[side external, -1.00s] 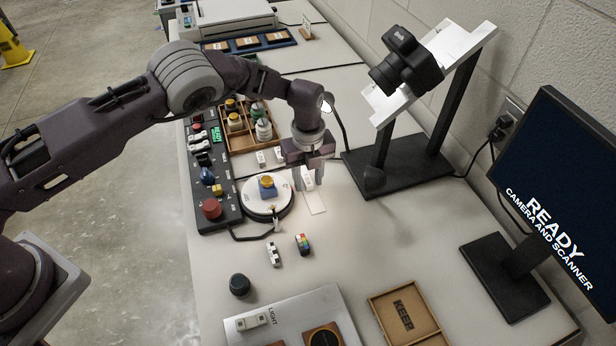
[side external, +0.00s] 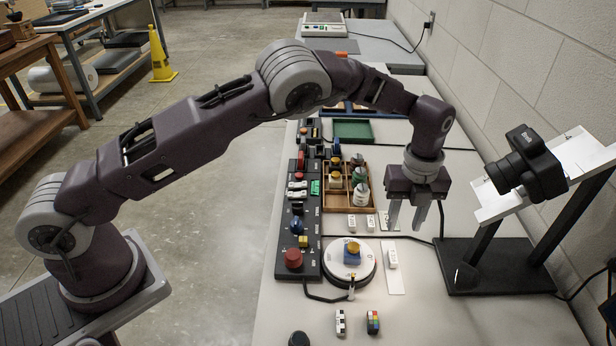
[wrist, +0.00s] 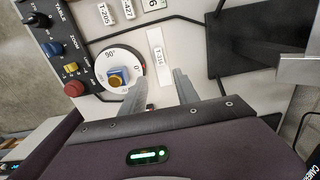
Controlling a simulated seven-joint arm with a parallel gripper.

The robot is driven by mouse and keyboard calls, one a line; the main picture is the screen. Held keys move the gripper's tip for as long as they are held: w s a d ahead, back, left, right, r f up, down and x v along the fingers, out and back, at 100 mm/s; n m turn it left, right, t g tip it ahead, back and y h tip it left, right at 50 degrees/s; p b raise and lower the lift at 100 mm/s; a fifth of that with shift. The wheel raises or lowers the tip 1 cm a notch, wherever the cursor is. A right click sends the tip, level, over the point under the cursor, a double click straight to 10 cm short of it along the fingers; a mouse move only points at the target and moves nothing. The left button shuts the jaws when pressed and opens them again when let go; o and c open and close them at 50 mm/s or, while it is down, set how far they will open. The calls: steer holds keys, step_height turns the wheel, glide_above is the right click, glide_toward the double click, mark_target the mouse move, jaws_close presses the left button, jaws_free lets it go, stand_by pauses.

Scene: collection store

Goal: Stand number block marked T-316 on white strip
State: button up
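The small white block marked T-316 (wrist: 159,54) is on the narrow white strip (wrist: 155,80), near the strip's far end. In the side view the block (side external: 392,258) appears upright on the strip (side external: 396,285), beside the round white dial. My gripper (side external: 406,231) is open and empty, raised above and behind the block in that view. In the wrist view its two fingers (wrist: 160,80) are spread wide, with nothing between them; the block lies beyond the tips. Its base contact is too small to check.
The round dial (side external: 338,271) with a blue and yellow piece stands left of the strip. Blocks T-205 (wrist: 106,13) and T-427 (wrist: 128,9) stand nearby. A camera stand (side external: 485,262) is at the right. A compartment box (side external: 334,200) is behind. Clear table lies right of the strip.

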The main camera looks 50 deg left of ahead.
steer(key=s+a+r+n+t+h, duration=0.1)
steer(key=s+a+r+n, duration=0.35)
steer(key=r, duration=0.35)
steer(key=s+a+r+n+t, duration=0.1)
steer(key=s+a+r+n, duration=0.3)
steer(key=r, duration=0.4)
steer(key=s+a+r+n+t+h, duration=0.1)
steer(key=s+a+r+n, duration=0.3)
steer(key=r, duration=0.4)
steer(key=s+a+n+t+y, duration=0.1)
steer(key=s+a+n, duration=0.1)
steer(key=s+n, duration=0.5)
steer(key=s+a+n+t+y, duration=0.1)
steer(key=s+n, duration=0.6)
steer(key=s, duration=0.8)
steer(key=shift+s+a+t, duration=0.3)
steer(key=shift+a, duration=0.6)
